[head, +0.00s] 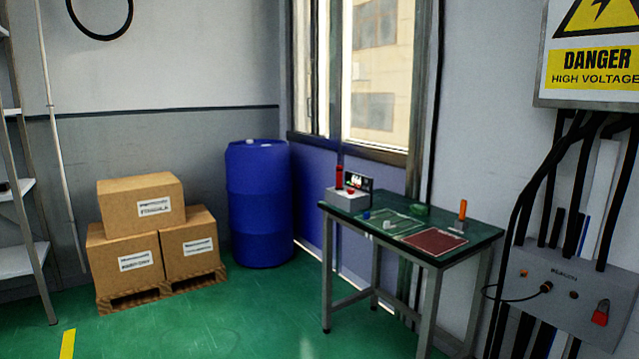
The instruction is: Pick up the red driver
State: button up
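A small green-topped table (380,225) stands right of centre in the head view. An upright red object (339,177), perhaps the red driver's handle, rises at the table's left end behind a grey box (346,197); it is too small to be sure. A tool with an orange handle (462,209) stands upright near the table's right end. My gripper is not in view, and neither is my arm.
A dark red mat (433,241) and small parts lie on the table. A blue barrel (260,205) and stacked cardboard boxes (155,250) on a pallet stand left. A grey control box (560,295) with cables is at right. The green floor (240,325) in front is clear.

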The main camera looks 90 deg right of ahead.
aim_at(339, 169)
jog(key=z, duration=2.9)
